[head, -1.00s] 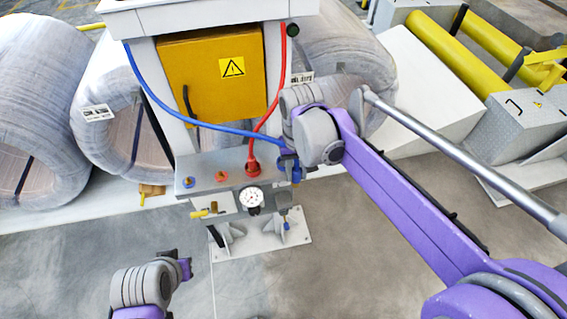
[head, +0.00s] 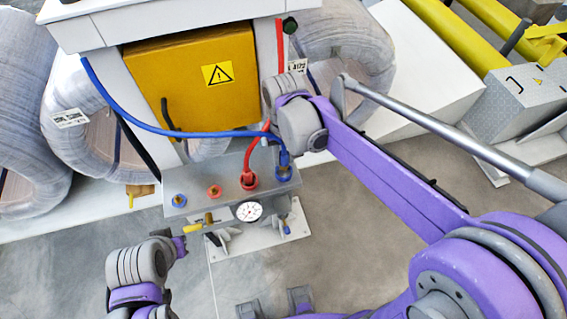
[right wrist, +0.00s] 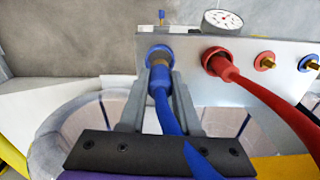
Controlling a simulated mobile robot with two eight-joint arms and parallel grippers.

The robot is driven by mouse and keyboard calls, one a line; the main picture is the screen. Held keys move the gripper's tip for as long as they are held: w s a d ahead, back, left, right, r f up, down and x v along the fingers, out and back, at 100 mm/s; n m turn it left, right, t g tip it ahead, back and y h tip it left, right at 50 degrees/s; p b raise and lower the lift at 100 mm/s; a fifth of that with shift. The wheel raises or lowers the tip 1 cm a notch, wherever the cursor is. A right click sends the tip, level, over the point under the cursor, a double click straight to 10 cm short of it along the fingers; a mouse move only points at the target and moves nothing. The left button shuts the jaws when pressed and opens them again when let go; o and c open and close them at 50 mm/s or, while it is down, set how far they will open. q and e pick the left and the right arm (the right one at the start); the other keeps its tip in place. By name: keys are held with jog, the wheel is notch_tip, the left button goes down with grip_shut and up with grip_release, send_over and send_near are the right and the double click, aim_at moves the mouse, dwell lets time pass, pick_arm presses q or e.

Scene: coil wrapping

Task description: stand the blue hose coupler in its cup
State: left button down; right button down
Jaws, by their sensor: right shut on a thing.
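The blue hose coupler (head: 283,159) is upright on the end of the blue hose, at the right end of the grey panel (head: 228,180). In the right wrist view the coupler (right wrist: 160,82) lies between the two fingers of my right gripper (right wrist: 160,90), which is shut on it. The blue-rimmed cup (right wrist: 151,50) surrounds its lower end. How deep it sits I cannot tell. In the head view my right wrist is just right of the coupler and the fingertips are mostly hidden.
The red coupler (head: 249,179) stands in its red cup beside the blue one. A blue port (head: 180,200), a red port (head: 214,191) and a gauge (head: 249,211) are on the panel. The yellow cabinet (head: 192,80) rises behind, with wrapped coils (head: 75,115) around it.

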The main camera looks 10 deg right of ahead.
aim_at(284, 164)
jog(key=shift+w+f, duration=0.15)
jog(key=shift+f, duration=2)
jog(key=shift+f, duration=0.15)
jog(key=c, duration=0.6)
grip_release()
jog(key=shift+r, duration=0.2)
notch_tip(284, 164, up, 11)
jog(key=shift+r+p, duration=0.1)
jog(key=shift+p, duration=0.25)
jog(key=shift+r, duration=0.25)
jog(key=s+d+f+t, duration=0.1)
jog(key=s+d+f, duration=0.1)
jog(key=s+f, duration=0.1)
jog(key=s+d+f+t, duration=0.2)
jog(key=s+f, duration=0.1)
jog(key=s, duration=0.3)
jog(key=s+d+f+t, duration=0.2)
jog(key=s+f, duration=0.1)
jog(key=s, duration=0.2)
jog(key=shift+d+f, duration=0.25)
jog(key=shift+d, duration=0.05)
